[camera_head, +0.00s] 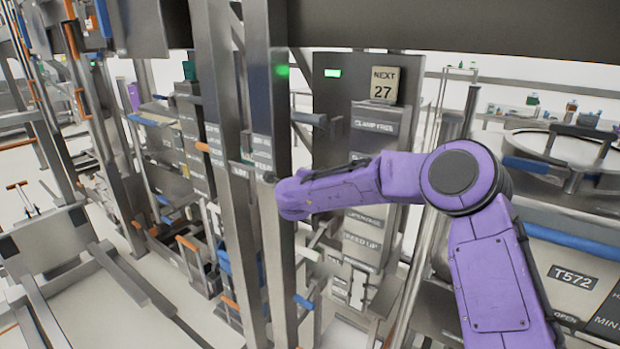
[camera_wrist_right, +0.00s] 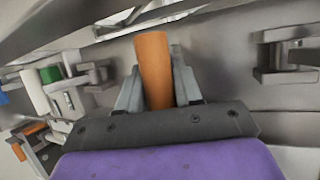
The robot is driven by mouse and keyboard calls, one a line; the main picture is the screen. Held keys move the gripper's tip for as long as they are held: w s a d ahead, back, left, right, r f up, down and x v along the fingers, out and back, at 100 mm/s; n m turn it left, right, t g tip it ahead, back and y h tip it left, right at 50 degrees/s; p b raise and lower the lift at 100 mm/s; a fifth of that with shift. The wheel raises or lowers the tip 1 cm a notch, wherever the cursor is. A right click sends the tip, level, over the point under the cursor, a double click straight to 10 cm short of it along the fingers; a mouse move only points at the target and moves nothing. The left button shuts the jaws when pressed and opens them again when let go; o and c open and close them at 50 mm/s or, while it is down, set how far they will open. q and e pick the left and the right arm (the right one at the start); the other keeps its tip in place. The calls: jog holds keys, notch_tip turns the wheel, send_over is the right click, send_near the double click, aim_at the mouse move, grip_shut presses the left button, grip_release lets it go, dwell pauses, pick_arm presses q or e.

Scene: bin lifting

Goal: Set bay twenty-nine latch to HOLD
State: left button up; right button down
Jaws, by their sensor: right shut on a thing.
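My right gripper (camera_wrist_right: 156,76) is shut on an orange cylindrical handle (camera_wrist_right: 154,52) in the right wrist view, one finger on each side of it. The handle stands out in front of a grey metal surface. In the head view my purple right arm reaches in from the right, and its far end is at the grey upright posts (camera_head: 268,200). The fingers and the held handle are not clearly visible there. No bay twenty-nine mark or HOLD label is readable. My left gripper is not in view.
A sign (camera_head: 384,85) reads NEXT 27 behind the arm. Below it a grey panel (camera_head: 374,125) reads CLAMP FREE. A vessel marked T572 (camera_head: 574,277) stands at the right. Metal frames with orange and blue handles crowd the left. Pale floor (camera_head: 100,310) shows between frames.

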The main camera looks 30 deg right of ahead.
jog(key=shift+w+d+r, duration=0.1)
jog(key=shift+d+r, duration=0.1)
jog(key=shift+r, duration=0.25)
jog(key=c, duration=0.8)
grip_release()
jog(key=shift+c, duration=0.2)
jog(key=shift+s+a, duration=0.2)
jog(key=shift+a, duration=0.05)
jog(key=b+v, duration=0.2)
jog(key=v, duration=0.7)
jog(key=shift+s+a+r+b, duration=0.2)
jog(key=shift+s+r+b, duration=0.05)
jog(key=shift+s+b, duration=0.05)
